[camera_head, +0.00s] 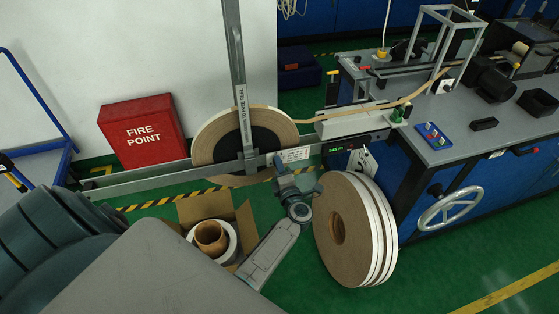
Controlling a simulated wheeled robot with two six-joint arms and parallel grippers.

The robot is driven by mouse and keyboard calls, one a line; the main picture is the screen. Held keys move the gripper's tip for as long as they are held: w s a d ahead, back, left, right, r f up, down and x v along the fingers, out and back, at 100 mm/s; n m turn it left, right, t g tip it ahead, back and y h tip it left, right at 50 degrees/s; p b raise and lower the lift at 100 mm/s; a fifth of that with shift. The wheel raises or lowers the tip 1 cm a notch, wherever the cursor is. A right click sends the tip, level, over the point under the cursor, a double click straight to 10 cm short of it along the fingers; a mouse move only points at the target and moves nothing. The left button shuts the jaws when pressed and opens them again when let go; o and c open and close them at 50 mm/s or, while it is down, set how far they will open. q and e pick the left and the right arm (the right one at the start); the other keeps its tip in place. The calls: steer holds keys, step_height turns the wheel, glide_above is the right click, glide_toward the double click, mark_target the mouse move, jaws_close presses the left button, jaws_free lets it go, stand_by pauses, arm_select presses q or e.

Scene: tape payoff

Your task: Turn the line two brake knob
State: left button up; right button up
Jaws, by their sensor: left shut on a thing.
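The payoff stand has a grey horizontal bar (150,183) and a tall grey upright (233,50) in front of a brown tape reel (205,141). My left gripper (279,164) reaches up from below to the bar, just right of the reel and under a white label (291,155). It is shut on a small part at the bar, which looks like the brake knob. The gripper hides most of that knob, so its turn angle cannot be read. My right gripper is not in view.
Large brown tape rolls (380,228) stand on the floor close right of my left gripper. An open cardboard box (246,222) with rolls lies below left. A workbench (460,145) with a handwheel (449,208) is at right. A red fire point box (141,130) stands at the wall.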

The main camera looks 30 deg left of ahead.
arm_select(q)
steer(key=shift+m+p, duration=1.95)
steer(key=shift+m, duration=0.65)
steer(key=o, duration=1)
steer(key=b+v, duration=0.2)
steer(key=v, duration=0.8)
steer(key=shift+s+d+b, duration=0.2)
steer(key=shift+s+b, duration=0.1)
steer(key=shift+b, duration=0.05)
